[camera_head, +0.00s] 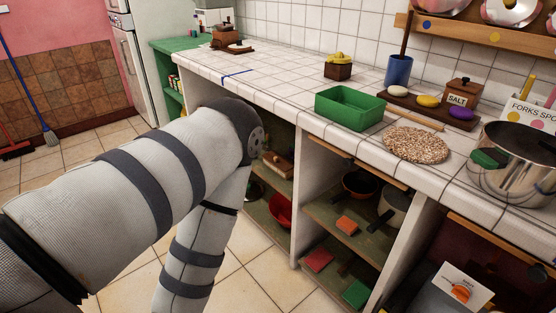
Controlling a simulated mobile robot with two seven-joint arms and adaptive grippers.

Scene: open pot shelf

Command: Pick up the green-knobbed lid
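I cannot make out a lid with a green knob for certain. A dark, round, lid-like rim (253,190) shows partly on the lower shelf of the left compartment, mostly hidden behind my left arm. My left arm comes in from the left, bends at the elbow in front of the counter, and its forearm runs down out of the bottom edge. My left gripper is out of the picture. My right arm and gripper are not in view.
The open shelf holds a red bowl (280,210), a pan (360,184), a pot (394,207) and coloured blocks. On the counter are a green tray (350,106), a round trivet (416,145) and a steel pot (510,178). A white upright (310,200) divides the compartments.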

